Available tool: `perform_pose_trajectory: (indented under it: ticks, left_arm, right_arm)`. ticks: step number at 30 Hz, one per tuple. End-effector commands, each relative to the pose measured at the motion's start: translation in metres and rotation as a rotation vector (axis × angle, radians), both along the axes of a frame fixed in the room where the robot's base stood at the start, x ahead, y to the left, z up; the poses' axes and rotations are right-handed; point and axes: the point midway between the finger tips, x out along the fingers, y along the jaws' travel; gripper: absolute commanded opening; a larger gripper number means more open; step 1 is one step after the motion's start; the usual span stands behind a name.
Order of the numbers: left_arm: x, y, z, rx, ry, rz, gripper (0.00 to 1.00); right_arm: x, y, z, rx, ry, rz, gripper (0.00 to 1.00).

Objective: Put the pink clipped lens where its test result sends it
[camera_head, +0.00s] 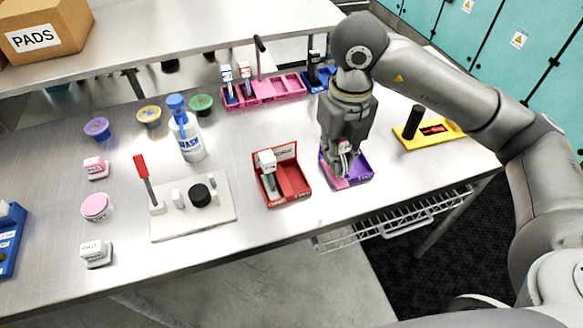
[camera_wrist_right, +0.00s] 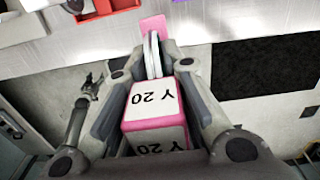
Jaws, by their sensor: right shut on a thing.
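My right gripper (camera_head: 342,165) is shut on a pink-and-white clipped piece; its pink part (camera_head: 335,183) shows low at the fingers. In the right wrist view the pink clipped lens (camera_wrist_right: 155,110) sits between the fingers (camera_wrist_right: 155,70), with "Y 20" printed on its white faces. Pale discs and a pink tab stick out past the fingertips. The gripper is at the purple tray (camera_head: 364,167) in the head view and covers much of it. I cannot tell whether the piece touches the tray. My left gripper is not in view.
A red tray (camera_head: 295,187) holding a grey-white piece stands left of the purple one. A white board (camera_head: 218,221) with a red lever, wash bottle (camera_head: 188,145) and small pots are further left. A pink tray (camera_head: 285,90) stands behind; a yellow tray (camera_head: 450,131) is right.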

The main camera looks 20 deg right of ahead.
Motion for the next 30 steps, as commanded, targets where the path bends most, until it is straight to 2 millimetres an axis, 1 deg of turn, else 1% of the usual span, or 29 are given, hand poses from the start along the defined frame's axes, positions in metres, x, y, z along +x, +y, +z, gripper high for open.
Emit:
perform_pose_trajectory:
  ticks: [1,6,9,12,15,22,27,30]
  left_arm:
    - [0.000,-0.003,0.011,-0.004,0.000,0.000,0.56]
    - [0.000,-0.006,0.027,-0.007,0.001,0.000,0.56]
    - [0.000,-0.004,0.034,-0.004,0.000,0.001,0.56]
    - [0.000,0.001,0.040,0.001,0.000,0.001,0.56]
    - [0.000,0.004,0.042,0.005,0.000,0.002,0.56]
    - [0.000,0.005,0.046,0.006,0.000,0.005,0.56]
    - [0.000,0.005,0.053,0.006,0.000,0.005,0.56]
    - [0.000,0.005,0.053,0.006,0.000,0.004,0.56]
  right_arm:
    - [0.011,0.008,-0.001,0.001,0.006,0.001,0.00]
    - [0.046,0.030,-0.019,0.000,0.004,0.001,0.00]
    - [0.060,0.037,-0.042,-0.001,0.006,0.001,0.00]
    - [0.072,0.045,-0.058,-0.001,0.004,0.002,0.00]
    - [0.080,0.049,-0.070,-0.001,0.002,0.001,0.00]
    - [0.088,0.054,-0.082,-0.001,0.001,0.002,0.00]
    - [0.088,0.053,-0.107,-0.002,0.003,0.002,0.00]
    - [0.088,0.054,-0.113,0.000,0.000,0.003,0.00]
